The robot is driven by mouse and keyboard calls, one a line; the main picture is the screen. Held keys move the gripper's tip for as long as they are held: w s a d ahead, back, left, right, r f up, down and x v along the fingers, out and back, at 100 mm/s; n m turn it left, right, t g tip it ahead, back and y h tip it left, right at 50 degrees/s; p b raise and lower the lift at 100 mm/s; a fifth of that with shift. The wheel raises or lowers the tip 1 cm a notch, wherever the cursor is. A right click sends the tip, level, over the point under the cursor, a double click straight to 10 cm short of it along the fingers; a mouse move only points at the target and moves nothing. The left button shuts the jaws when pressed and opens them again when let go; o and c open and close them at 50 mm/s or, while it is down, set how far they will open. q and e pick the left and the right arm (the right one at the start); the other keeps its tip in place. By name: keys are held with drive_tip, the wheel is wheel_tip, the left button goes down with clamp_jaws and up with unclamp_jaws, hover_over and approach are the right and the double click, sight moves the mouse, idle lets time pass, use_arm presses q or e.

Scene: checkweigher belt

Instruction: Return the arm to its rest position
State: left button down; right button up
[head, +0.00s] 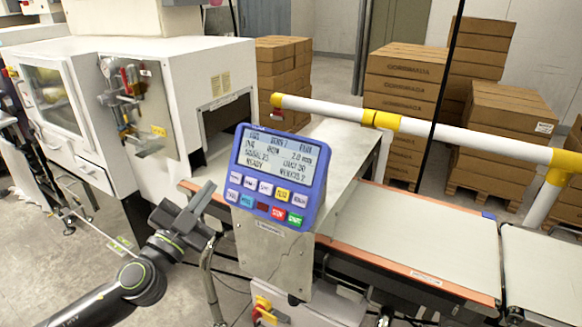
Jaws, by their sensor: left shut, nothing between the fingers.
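My left gripper (199,203) is at the lower left, at the end of my dark arm. It is shut and holds nothing. It is in front of the white machine housing and to the left of the blue control panel (275,178); it looks apart from the panel. The panel has a lit text screen and rows of coloured buttons, with a red stop and a green start button at its lower right. My right gripper does not show in this view.
The checkweigher belt (410,238) runs to the right behind the panel. A white and yellow rail (470,139) crosses above it. A white machine (200,85) with an opening stands behind the gripper. Stacked cartons (405,90) stand at the back. Open floor shows at the lower left.

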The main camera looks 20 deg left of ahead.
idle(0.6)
